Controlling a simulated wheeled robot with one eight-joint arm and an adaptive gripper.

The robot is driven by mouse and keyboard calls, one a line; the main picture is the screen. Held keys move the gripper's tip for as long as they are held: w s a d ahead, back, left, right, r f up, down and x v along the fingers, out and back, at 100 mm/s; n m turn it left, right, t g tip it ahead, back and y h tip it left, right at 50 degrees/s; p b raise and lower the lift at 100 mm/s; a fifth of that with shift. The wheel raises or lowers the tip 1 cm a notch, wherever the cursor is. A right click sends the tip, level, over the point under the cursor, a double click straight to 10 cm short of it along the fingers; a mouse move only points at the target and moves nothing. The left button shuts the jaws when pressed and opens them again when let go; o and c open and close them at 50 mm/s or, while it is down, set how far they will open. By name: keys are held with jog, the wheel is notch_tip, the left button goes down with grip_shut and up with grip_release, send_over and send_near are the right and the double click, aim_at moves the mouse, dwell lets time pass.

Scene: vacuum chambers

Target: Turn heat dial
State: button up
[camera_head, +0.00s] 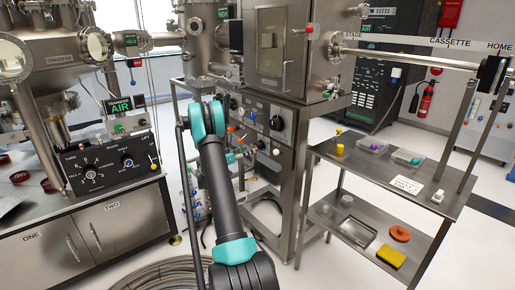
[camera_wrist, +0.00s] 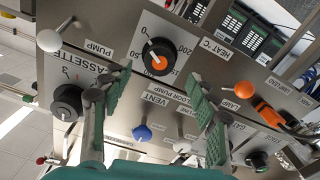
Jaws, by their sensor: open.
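The heat dial (camera_wrist: 157,58) has an orange centre on a black knob. It sits on a white plate with a printed scale, beside the label "HEAT °C" (camera_wrist: 217,48), and the lettering is upside down in the wrist view. My gripper (camera_wrist: 159,77) is open, with one green-padded finger on each side of the dial in the picture. The dial shows between and beyond the fingertips, and I see no contact. In the head view my arm covers part of the control panel (camera_head: 256,119), and I cannot make out the heat dial or fingertips there.
Around the dial are a black cassette knob (camera_wrist: 67,103), a white pump knob (camera_wrist: 49,41), a blue vent knob (camera_wrist: 142,132), an orange handle (camera_wrist: 261,107) and a green-centred knob (camera_wrist: 257,160). A steel cart (camera_head: 440,197) stands right and a cabinet (camera_head: 85,245) left.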

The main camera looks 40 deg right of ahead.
aim_at(256, 147)
jog(key=d, duration=0.7)
jog(key=shift+w+d, duration=0.25)
jog(key=shift+d, duration=0.05)
jog(key=c, duration=0.9)
